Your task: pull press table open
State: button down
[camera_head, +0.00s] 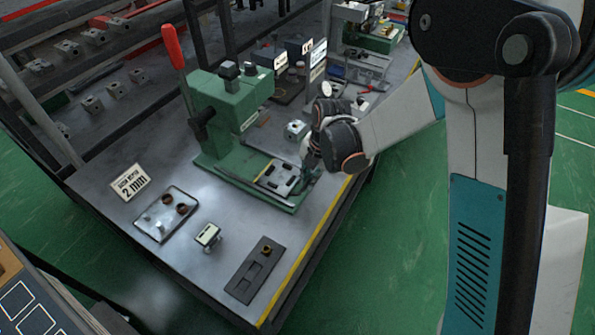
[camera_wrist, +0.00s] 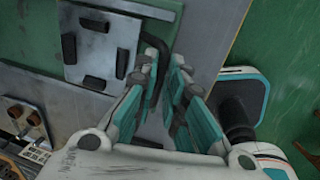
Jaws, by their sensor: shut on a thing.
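The green press (camera_head: 230,105) with a red-handled lever (camera_head: 173,45) stands on the workbench. Its press table (camera_head: 280,178) is a light metal plate with black pads at the foot of the press. In the wrist view the press table (camera_wrist: 122,33) lies up and left of my fingers. My gripper (camera_head: 311,167) is at the table's right end. In the wrist view my gripper (camera_wrist: 166,68) has its fingers on either side of a dark curved handle (camera_wrist: 158,42) and is shut on it. The fingers hide part of the handle.
A tray (camera_head: 150,229) with round parts, a small block (camera_head: 208,235) and a dark fixture plate (camera_head: 243,283) lie on the near bench. A "2 mm" sign (camera_head: 131,182) stands at left. The bench's yellow edge (camera_head: 305,253) borders open green floor (camera_head: 400,240).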

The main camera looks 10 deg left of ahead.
jog(key=c, duration=1.7)
grip_release()
jog(key=r, duration=0.4)
jog(key=d+r, duration=0.1)
jog(key=r, duration=0.3)
jog(key=d+r, duration=0.1)
jog(key=r, duration=0.2)
jog(key=shift+s+r, duration=0.4)
